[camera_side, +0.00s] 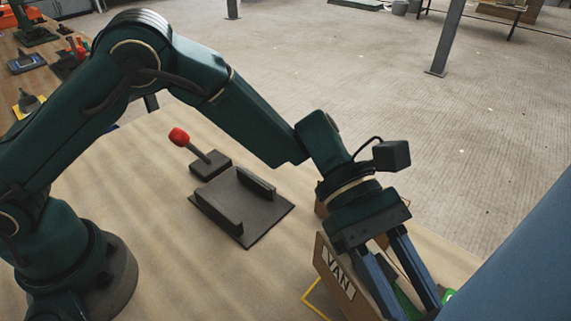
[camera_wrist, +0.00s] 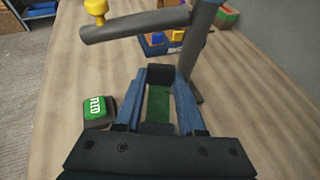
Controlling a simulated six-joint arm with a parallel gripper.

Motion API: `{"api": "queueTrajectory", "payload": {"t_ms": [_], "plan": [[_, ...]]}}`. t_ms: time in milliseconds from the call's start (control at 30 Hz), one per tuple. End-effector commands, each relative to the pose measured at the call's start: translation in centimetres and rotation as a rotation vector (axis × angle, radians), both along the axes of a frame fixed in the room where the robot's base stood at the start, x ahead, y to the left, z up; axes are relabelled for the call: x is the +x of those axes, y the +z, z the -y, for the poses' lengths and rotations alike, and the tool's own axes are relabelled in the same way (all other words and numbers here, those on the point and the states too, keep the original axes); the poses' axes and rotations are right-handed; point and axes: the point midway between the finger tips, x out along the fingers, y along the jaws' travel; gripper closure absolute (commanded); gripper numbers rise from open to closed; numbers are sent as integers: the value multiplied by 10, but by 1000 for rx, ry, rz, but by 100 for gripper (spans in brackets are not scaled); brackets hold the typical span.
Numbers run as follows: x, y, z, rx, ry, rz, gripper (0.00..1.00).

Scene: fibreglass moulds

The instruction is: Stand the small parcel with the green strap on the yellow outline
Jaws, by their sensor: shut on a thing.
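My gripper (camera_side: 405,314) is at the lower right of the side view, its blue fingers pointing down. In the wrist view its fingers (camera_wrist: 159,112) are closed on the small parcel, which shows a green strap (camera_wrist: 158,104) and a dark end.
The cardboard VAN panel (camera_side: 337,277) stands close left of my fingers. A green button block (camera_wrist: 98,109) lies beside them. A grey bar with a yellow knob (camera_wrist: 96,8) and a post cross the wrist view's top. A dark fixture (camera_side: 240,202) and red-knobbed lever (camera_side: 180,137) stand further back.

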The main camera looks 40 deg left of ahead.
Motion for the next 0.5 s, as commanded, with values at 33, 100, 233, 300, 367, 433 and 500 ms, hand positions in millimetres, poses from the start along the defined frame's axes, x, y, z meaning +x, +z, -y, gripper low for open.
{"api": "queueTrajectory", "payload": {"t_ms": [33,100,233,300,367,433,500], "plan": [[-1,-9,0,2,0,-5,100],[0,-19,0,1,0,-5,100],[0,-29,0,0,0,-2,100],[0,-29,0,-1,0,-1,100],[0,-29,0,-1,0,0,100],[0,-29,0,-1,0,0,100],[0,-29,0,-1,0,0,100]]}}
